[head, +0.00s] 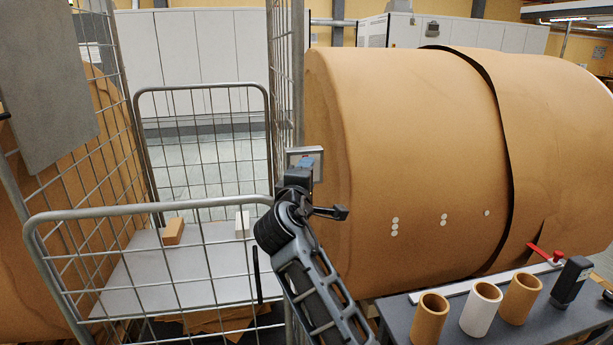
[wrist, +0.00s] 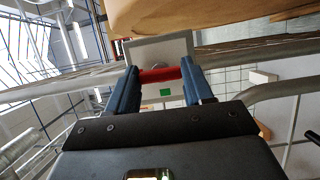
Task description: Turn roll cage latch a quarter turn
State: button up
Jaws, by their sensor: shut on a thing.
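The roll cage (head: 207,211) stands at the left with its wire front gate closed across the lower part. Its latch has a square grey plate (head: 318,153) on the front right post, which also shows in the wrist view (wrist: 172,48). A red latch handle (wrist: 160,75) lies across between my two blue fingers in the wrist view, with a small green mark on the plate below it. My gripper (head: 305,164) is shut on the red handle, one finger at each end. In the head view my gripper hides the handle.
A large brown paper roll (head: 420,150) stands close to the right of my arm. A dark table (head: 560,325) at the lower right holds cardboard tubes (head: 430,318) and a black device (head: 570,282). Inside the cage lie a brown block (head: 173,231) and a white block (head: 242,224).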

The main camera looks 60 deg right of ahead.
jog(key=shift+f, duration=0.1)
dwell(0.3)
jog(key=o, duration=1)
jog(key=shift+o, duration=0.2)
jog(key=b+v, duration=0.1)
jog(key=v, duration=0.7)
